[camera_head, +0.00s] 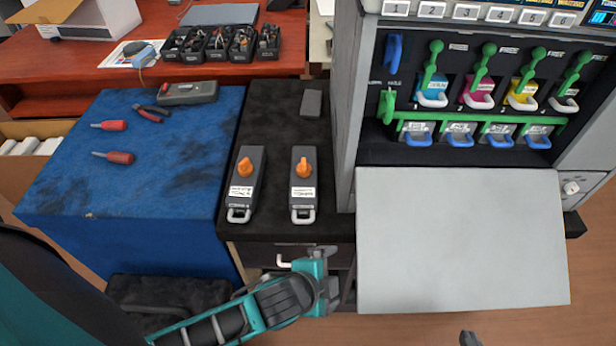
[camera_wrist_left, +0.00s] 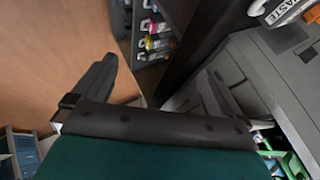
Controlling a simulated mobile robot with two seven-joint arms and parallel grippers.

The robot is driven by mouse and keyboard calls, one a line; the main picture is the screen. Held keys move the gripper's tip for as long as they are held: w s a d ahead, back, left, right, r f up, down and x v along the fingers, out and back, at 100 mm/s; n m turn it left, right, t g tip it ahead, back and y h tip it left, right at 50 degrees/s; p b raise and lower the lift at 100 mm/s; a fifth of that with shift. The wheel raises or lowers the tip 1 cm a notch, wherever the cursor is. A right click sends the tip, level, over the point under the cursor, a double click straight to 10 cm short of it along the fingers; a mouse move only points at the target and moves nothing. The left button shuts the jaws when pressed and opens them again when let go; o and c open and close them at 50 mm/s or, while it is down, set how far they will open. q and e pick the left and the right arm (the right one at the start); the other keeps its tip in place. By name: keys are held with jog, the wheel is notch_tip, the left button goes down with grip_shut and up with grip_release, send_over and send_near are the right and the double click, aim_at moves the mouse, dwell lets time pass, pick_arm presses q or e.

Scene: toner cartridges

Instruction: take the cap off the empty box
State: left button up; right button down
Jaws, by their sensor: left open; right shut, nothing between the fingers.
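Two dark grey boxes stand side by side on the black-topped cabinet in the head view, the left box (camera_head: 247,164) and the right box (camera_head: 303,164). Each has an orange cap on top, the left cap (camera_head: 246,167) and the right cap (camera_head: 303,168), plus a white label and a pale handle. I cannot tell from the labels which box is empty. My left gripper (camera_head: 332,274) is open and empty, in front of the cabinet, below and right of the right box. Its spread fingers show in the left wrist view (camera_wrist_left: 160,70). Only the tip of my right gripper (camera_head: 470,339) shows, at the bottom edge, shut.
A small dark block (camera_head: 312,103) lies behind the right box. The printer (camera_head: 344,130) stands close on the right, its pale front panel (camera_head: 460,240) folded out. A blue-covered table (camera_head: 130,185) on the left holds screwdrivers, pliers and a meter. A drawer handle (camera_head: 300,258) sticks out near my left gripper.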

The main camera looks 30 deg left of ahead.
pick_arm(q)
jog(key=w+m+y, duration=0.1)
jog(key=m, duration=0.3)
jog(key=m+t+y, duration=0.4)
jog(key=m+y, duration=0.3)
jog(key=m, duration=0.6)
send_near(303, 196)
jog(key=b+x, duration=0.1)
jog(key=x, duration=0.4)
jog(key=shift+w+a+f+b, duration=0.25)
jog(key=shift+b, duration=0.15)
jog(key=b+x, duration=0.1)
jog(key=x, duration=0.4)
jog(key=shift+w, duration=0.15)
jog(key=c, duration=1.1)
notch_tip(303, 196, up, 20)
jog(key=p, duration=0.3)
